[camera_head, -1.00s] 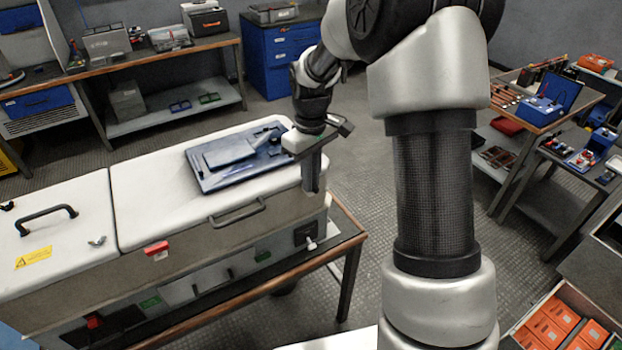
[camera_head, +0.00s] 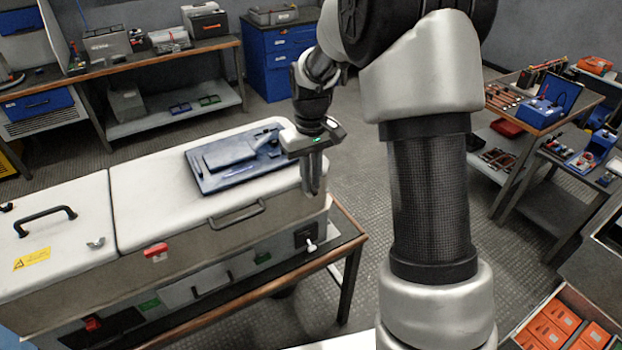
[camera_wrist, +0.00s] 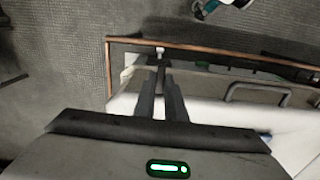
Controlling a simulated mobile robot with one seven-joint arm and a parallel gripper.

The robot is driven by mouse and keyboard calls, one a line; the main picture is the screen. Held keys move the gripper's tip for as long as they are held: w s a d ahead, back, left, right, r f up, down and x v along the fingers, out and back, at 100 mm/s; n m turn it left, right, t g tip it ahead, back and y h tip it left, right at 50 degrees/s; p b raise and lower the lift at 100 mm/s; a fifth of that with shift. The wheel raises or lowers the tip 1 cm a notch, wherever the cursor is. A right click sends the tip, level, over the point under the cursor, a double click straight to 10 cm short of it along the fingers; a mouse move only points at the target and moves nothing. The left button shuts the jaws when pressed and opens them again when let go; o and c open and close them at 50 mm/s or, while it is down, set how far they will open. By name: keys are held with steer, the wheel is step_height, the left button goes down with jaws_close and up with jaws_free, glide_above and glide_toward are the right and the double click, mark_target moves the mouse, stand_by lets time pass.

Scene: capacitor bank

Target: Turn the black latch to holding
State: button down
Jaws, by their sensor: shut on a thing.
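My gripper (camera_head: 313,188) points down at the right end of the long white-lidded cabinet (camera_head: 150,180). In the wrist view its two dark fingers (camera_wrist: 160,76) are close together, shut on a small dark piece that appears to be the black latch (camera_wrist: 160,83). The fingers hide most of it, so its exact angle cannot be told. Just below, on the cabinet front, is a dark square plate (camera_head: 303,233) with a white knob (camera_head: 311,245); the knob also shows in the wrist view (camera_wrist: 160,50).
A blue tray (camera_head: 205,184) with a clipboard lies on the lid close to my gripper. A lid handle (camera_head: 238,214) and a red catch (camera_head: 155,250) are on the front. The floor right of the cabinet is clear; tables with tools (camera_head: 540,115) stand farther right.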

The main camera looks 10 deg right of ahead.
steer(key=c, duration=2.1)
jaws_free()
steer(key=shift+r, duration=0.1)
step_height(320, 180, up, 17)
steer(key=shift+r, duration=0.2)
steer(key=s+r+m+t+p, duration=0.1)
steer(key=s+r+m+t, duration=0.35)
steer(key=s, duration=1.05)
steer(key=s+f+n+t, duration=0.1)
steer(key=s+f, duration=0.1)
steer(key=s, duration=0.8)
steer(key=shift+d+p, duration=0.15)
steer(key=shift+p, duration=0.2)
